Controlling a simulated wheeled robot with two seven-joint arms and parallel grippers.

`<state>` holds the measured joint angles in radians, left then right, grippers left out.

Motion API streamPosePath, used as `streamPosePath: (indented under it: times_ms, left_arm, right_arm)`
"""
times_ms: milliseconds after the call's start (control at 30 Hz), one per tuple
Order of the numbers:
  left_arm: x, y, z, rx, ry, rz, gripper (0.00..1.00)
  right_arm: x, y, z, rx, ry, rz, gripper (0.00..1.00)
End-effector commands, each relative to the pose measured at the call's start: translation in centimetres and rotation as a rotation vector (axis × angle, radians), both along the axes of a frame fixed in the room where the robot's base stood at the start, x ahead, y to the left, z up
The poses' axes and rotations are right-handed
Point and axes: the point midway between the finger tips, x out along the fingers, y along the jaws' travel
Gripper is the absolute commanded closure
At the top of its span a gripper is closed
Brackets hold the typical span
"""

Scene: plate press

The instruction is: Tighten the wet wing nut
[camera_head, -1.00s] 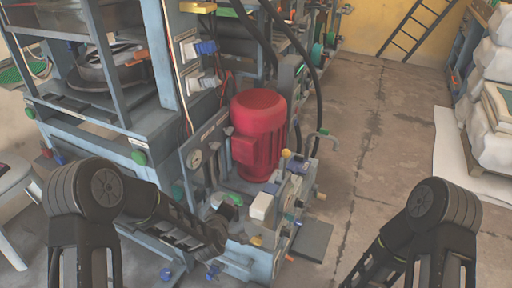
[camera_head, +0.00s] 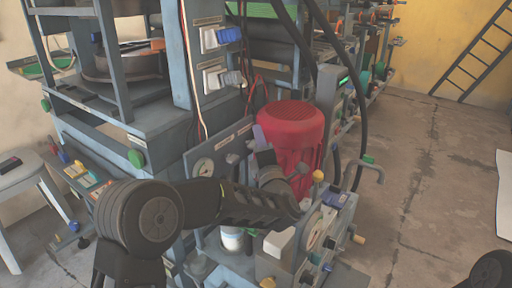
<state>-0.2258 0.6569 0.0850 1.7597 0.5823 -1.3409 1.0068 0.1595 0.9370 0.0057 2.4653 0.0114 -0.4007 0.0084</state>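My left arm comes in from the lower left and crosses in front of the press. My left gripper (camera_head: 266,158) is at its far end, in front of the red motor (camera_head: 293,133) and right of the round gauge (camera_head: 203,168). Its fingers are small and partly hidden by my own arm, so I cannot tell whether they are open or shut. I cannot make out the wet wing nut for certain; small grey fittings (camera_head: 232,158) sit beside the gauge, close to the gripper. My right gripper is out of view; only part of my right arm shows at the lower right corner.
A blue lever (camera_head: 229,35) and a grey lever (camera_head: 232,78) stick out from the press column. A valve block with knobs (camera_head: 318,232) stands below the motor. Black hoses hang at the motor's right. A grey stool (camera_head: 25,172) stands at left.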

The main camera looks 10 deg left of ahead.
Motion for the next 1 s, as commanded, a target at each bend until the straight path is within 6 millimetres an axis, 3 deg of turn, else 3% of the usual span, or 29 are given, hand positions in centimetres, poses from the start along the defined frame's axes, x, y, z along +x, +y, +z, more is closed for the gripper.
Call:
streamPosePath:
  times_ms: [267,600,800,1000]
  left_arm:
    - [0.0,0.0,-1.9,0.003,0.003,0.0,0.68]
    - [0.0,0.0,-8.9,0.004,0.006,-0.001,0.68]
    - [3.9,1.8,-7.5,0.001,0.001,0.001,0.68]
    - [6.1,2.8,-6.8,0.003,0.001,0.001,0.68]
  right_arm:
    - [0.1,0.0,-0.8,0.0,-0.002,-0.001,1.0]
    - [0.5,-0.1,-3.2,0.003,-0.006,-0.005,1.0]
    - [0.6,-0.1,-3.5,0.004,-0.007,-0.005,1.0]
    - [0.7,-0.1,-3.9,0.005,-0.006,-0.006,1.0]
